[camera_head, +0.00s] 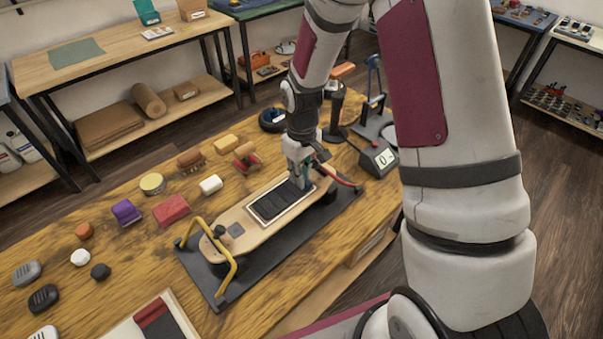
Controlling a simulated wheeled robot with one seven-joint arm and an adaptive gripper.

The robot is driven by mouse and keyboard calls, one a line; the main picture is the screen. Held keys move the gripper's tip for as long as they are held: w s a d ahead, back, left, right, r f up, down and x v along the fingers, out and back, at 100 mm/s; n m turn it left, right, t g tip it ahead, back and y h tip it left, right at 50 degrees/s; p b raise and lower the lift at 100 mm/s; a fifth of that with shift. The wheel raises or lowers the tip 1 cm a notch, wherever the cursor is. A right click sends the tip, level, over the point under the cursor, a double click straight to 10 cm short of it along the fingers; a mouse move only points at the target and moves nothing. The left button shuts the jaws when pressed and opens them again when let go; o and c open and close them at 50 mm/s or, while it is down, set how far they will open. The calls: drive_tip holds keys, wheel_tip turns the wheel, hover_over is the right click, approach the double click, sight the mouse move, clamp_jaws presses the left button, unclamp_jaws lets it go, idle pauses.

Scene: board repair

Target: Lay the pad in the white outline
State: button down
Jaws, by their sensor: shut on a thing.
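A long wooden board (258,208) lies on a black base on the workbench. A white outline (252,213) is marked on its deck. The dark, ribbed pad (279,201) appears within the outline, with white showing around its near and left edges. I cannot tell whether it lies flat on the deck or is slightly above it. My gripper (302,182) points down at the pad's far right end and is shut on the pad. The fingertips are small in this view and partly hide that end of the pad and outline.
Small blocks, a purple piece (125,212) and a red block (171,210) lie left. A scale (379,158) stands behind right.

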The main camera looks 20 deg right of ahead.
drive_tip(key=c, duration=1.8)
unclamp_jaws()
drive_tip(key=shift+f, duration=0.1)
drive_tip(key=shift+c, duration=0.2)
drive_tip(key=s+r+m+t, duration=0.1)
drive_tip(key=s+r, duration=0.1)
drive_tip(key=r, duration=0.8)
drive_tip(key=s+r, duration=0.2)
drive_tip(key=r, duration=0.8)
drive_tip(key=s+r+m+t, duration=0.1)
drive_tip(key=s+r, duration=0.3)
drive_tip(key=s, duration=0.6)
drive_tip(key=s+r+m+t, duration=0.2)
drive_tip(key=s+r, duration=0.3)
drive_tip(key=s, duration=0.6)
drive_tip(key=shift+d+r+m, duration=0.15)
drive_tip(key=shift+m, duration=0.15)
